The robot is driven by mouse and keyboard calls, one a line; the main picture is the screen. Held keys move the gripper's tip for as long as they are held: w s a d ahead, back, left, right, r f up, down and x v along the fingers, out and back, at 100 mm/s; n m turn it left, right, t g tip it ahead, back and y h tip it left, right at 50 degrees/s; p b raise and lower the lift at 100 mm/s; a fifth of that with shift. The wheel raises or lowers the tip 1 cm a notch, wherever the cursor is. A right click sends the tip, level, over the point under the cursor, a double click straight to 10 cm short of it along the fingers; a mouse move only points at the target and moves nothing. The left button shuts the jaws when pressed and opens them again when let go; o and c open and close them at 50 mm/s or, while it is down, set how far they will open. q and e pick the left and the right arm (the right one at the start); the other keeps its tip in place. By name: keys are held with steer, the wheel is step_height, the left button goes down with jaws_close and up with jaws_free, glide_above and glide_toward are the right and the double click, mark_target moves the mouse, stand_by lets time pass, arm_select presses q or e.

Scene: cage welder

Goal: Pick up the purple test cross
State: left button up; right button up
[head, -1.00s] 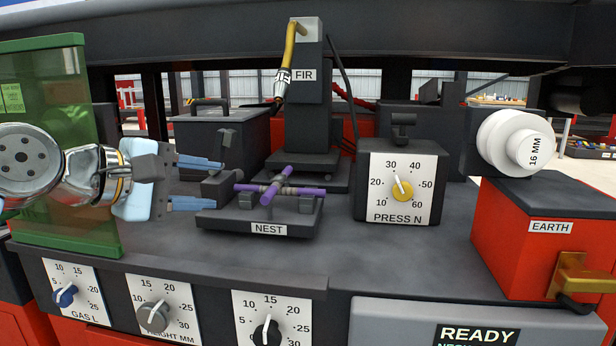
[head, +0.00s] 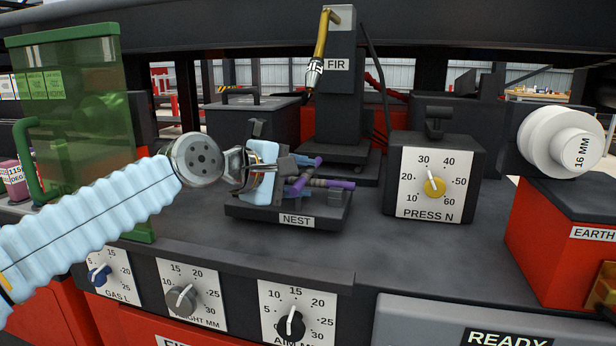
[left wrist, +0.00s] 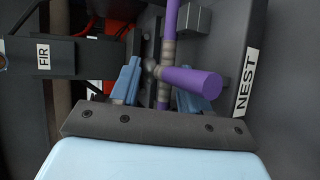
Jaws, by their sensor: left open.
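The purple test cross (head: 340,184), with grey bands near its middle, lies in the dark nest (head: 296,220) labelled NEST. My left gripper (head: 302,173) is over the left part of the nest, with its blue fingers open and reaching to the cross. Its wrist hides the cross's left part in the head view. In the left wrist view the cross (left wrist: 190,82) lies between the two fingers of my left gripper (left wrist: 158,82), one on each side of its banded middle. I cannot tell whether they touch it. My right gripper is not in view.
The FIR torch stand (head: 334,90) rises just behind the nest. The PRESS N dial box (head: 435,180) stands to the right. A green transparent screen (head: 85,80) is at the left. The bench top (head: 330,250) before the nest is clear.

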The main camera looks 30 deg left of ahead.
arm_select(q)
steer(key=shift+w+d+f, duration=0.1)
steer(key=shift+w, duration=0.15)
jaws_close()
